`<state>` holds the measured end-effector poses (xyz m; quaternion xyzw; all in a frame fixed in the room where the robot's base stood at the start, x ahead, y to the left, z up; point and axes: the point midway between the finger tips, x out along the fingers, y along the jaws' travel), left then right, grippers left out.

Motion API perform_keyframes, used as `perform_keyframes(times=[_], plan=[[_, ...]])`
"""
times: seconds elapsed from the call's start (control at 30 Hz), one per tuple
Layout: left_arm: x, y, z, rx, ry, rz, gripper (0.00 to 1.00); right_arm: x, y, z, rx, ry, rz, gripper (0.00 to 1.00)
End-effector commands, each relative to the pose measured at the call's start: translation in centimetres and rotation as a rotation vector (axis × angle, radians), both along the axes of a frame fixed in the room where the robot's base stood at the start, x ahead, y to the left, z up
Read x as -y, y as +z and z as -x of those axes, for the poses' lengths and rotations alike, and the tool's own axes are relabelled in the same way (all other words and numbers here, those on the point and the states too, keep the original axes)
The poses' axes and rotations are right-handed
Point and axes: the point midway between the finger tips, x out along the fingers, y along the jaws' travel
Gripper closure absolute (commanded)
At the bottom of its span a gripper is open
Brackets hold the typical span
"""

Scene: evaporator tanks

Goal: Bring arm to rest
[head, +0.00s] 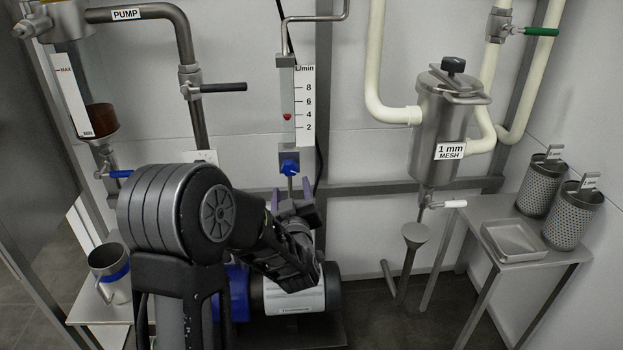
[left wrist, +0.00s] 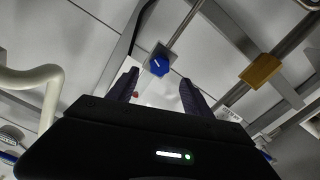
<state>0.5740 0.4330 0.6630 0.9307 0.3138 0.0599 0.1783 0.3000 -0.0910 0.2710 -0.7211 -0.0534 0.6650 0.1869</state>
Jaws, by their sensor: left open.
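My left arm reaches in from the lower left of the head view. Its left gripper (head: 291,195) is just below the blue knob (head: 289,166) under the flow meter (head: 287,105). The fingers are apart with nothing between them. In the left wrist view, the two dark fingers of the left gripper (left wrist: 158,88) point up and the blue knob (left wrist: 160,65) shows beyond their tips, apart from them as far as I can tell. My right gripper is not in view.
A metal mesh strainer (head: 440,125) with a white-handled valve hangs to the right. A side table (head: 520,245) bears a tray and two perforated baskets. A metal jug (head: 108,272) stands at lower left. A pump (head: 295,296) lies below my arm, partly hidden. Pipes run along the wall.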

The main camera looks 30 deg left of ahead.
Motion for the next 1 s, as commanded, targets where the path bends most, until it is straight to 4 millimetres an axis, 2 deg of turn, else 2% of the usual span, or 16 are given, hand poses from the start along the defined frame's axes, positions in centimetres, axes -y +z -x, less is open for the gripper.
perform_keyframes(times=[0.27, 0.37, 0.47, 0.57, 0.63, 0.73, 0.8, 0.9, 1.0], plan=[[0.1, -0.3, -0.1, -0.011, -0.006, 0.007, 0.41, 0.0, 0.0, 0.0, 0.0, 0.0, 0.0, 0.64], [1.0, -1.8, -0.5, -0.063, -0.045, 0.034, 0.41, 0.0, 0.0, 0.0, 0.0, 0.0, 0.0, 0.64], [3.7, -4.5, -1.2, -0.153, -0.133, 0.075, 0.41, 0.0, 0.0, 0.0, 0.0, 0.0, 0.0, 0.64], [7.7, -8.9, -1.3, -0.285, -0.246, 0.118, 0.41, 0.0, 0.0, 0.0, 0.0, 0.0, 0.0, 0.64], [10.9, -12.9, -0.6, -0.401, -0.333, 0.151, 0.41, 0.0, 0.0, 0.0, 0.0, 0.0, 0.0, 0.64], [15.8, -19.1, 1.7, -0.586, -0.461, 0.202, 0.41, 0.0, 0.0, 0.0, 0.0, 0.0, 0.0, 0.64], [19.1, -23.3, 4.3, -0.717, -0.547, 0.241, 0.41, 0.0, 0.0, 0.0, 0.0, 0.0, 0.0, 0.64], [23.3, -28.5, 8.9, -0.894, -0.66, 0.297, 0.41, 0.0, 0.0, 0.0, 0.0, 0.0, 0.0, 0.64], [26.8, -32.2, 13.6, -1.043, -0.754, 0.353, 0.41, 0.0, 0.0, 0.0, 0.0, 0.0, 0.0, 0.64]])
